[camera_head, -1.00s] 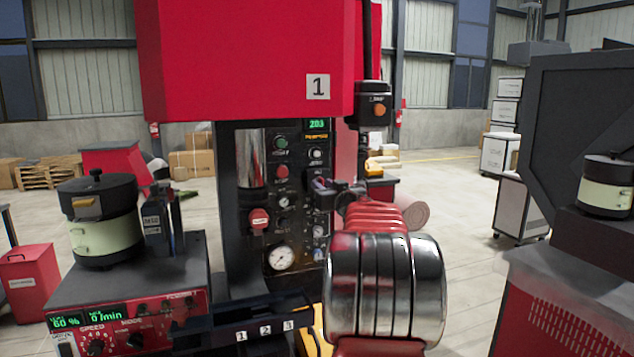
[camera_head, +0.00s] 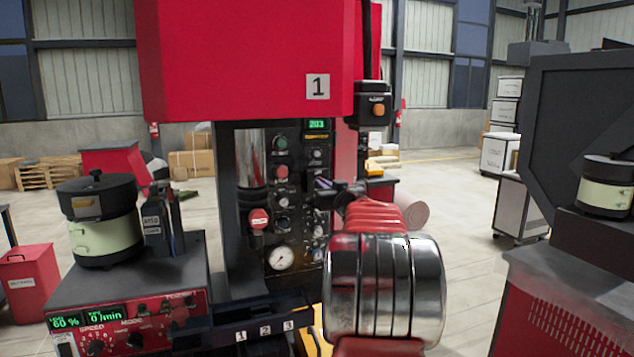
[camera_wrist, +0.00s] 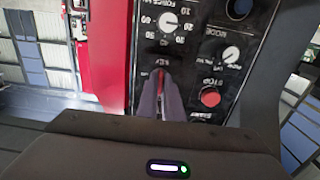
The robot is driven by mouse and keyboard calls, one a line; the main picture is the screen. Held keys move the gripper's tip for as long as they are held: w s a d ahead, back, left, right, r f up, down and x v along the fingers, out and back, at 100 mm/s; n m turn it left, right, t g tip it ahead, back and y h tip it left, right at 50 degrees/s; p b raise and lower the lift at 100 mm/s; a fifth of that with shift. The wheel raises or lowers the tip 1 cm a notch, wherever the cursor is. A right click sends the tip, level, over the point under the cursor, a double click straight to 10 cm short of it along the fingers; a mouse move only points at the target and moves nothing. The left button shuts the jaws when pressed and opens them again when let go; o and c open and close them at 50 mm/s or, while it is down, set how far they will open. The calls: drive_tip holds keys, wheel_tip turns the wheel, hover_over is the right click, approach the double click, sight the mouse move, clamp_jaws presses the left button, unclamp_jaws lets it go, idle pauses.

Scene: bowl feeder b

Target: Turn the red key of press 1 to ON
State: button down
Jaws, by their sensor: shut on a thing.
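Press 1 (camera_head: 245,70) is the tall red machine with a "1" plate, straight ahead. Its black control panel (camera_head: 285,225) has a green display, buttons, dials and a gauge. My gripper (camera_head: 320,184) reaches the panel's right part. In the wrist view, which shows the panel upside down, my gripper (camera_wrist: 162,92) is shut on the red key (camera_wrist: 161,76), below a small label. Only a sliver of red shows between the dark fingers. The key's ON and OFF marks cannot be read, so its position is unclear.
A red push button (camera_wrist: 210,97) and a white-pointer dial (camera_wrist: 231,54) sit close beside the fingers. A black box with an orange button (camera_head: 374,105) hangs right of the press.

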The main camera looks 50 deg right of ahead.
drive_tip(key=shift+m, duration=2.5)
